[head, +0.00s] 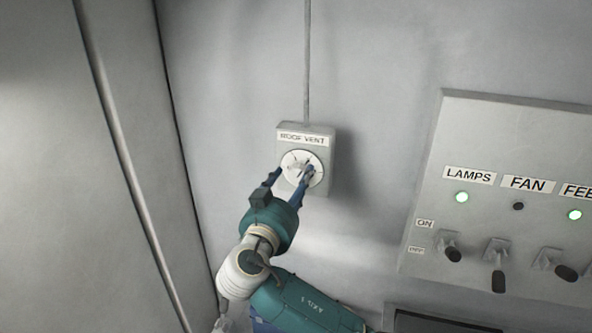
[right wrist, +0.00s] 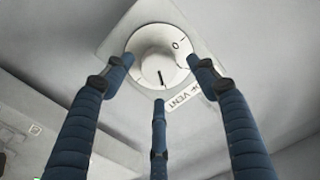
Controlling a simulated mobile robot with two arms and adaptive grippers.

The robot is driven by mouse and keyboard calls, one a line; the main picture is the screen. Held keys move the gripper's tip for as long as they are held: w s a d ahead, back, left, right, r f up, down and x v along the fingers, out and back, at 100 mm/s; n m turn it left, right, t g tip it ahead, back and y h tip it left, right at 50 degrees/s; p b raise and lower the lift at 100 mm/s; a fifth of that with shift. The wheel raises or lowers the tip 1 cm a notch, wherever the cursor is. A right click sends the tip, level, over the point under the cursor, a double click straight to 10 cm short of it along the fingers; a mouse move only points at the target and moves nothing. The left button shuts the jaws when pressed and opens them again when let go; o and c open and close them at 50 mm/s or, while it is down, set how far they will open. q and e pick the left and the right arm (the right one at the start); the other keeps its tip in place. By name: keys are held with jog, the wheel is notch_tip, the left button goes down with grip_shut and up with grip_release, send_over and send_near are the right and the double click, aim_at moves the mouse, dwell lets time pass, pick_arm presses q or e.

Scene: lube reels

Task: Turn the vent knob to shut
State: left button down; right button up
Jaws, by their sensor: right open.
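The vent knob (head: 296,160) is a round white dial on a small grey box labelled ROOF VENT (head: 318,148) on the wall. My right gripper (head: 291,173) is at the dial's lower part, with blue fingers spread around it. In the right wrist view the white knob (right wrist: 156,55) sits between the fingertips of my open gripper (right wrist: 160,66). A 0 mark shows at its upper right and a short black line at its lower middle. I cannot tell whether the fingertips touch it. My left gripper is not in view.
A conduit (head: 307,60) runs up from the vent box. To the right is a panel (head: 460,130) with LAMPS, FAN and another label, indicator lights and several toggle switches. A wall corner with a vertical pipe (head: 120,140) is on the left.

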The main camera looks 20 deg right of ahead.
jog(key=shift+x, duration=0.75)
jog(key=c, duration=1.1)
jog(key=shift+w+r, duration=0.1)
jog(key=shift+c, duration=0.2)
